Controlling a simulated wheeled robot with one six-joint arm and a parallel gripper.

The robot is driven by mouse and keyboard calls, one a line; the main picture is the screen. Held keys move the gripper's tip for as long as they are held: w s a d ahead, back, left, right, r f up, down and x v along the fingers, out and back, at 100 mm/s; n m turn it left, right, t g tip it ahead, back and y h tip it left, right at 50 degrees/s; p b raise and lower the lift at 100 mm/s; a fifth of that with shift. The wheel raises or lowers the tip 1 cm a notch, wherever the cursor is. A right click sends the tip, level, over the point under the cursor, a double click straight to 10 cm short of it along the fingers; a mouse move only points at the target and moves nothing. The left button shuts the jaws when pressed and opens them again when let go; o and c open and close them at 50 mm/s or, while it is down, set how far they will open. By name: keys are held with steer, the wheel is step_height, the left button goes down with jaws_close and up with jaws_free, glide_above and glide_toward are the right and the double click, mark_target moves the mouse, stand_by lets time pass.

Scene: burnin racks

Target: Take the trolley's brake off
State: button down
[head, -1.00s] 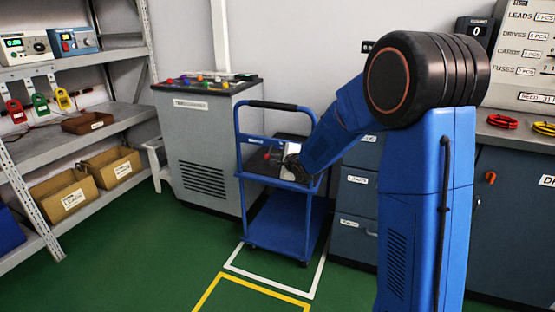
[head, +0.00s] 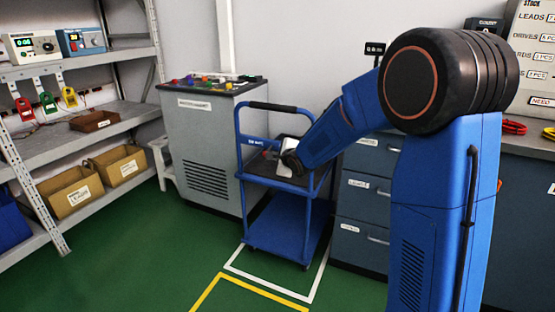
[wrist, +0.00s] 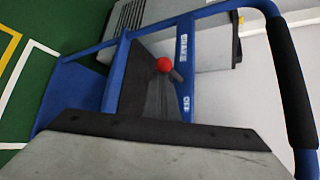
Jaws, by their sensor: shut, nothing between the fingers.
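The blue trolley (head: 243,180) stands by the grey cabinet, with a black-gripped push handle (head: 275,106). In the wrist view, a red ball knob (wrist: 164,65) on a short dark lever (wrist: 176,76) sits at the trolley's blue rail (wrist: 186,70). The rail carries a BRAKE label (wrist: 184,48) and an OFF label (wrist: 187,103). The knob is nearer the BRAKE label. My gripper (head: 283,165) is shut and empty, above the trolley's upper shelf. Its grey body with a dark edge (wrist: 155,130) fills the bottom of the wrist view, apart from the knob; its fingertips are not clear.
The grey cabinet (head: 200,150) with coloured knobs on top stands left of the trolley. Blue-grey drawers (head: 365,205) stand to its right. Shelving (head: 85,130) is at the far left. Green floor (head: 150,260) with white and yellow lines is open in front.

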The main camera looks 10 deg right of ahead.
mark_target(273, 147)
steer(key=shift+r, duration=1.85)
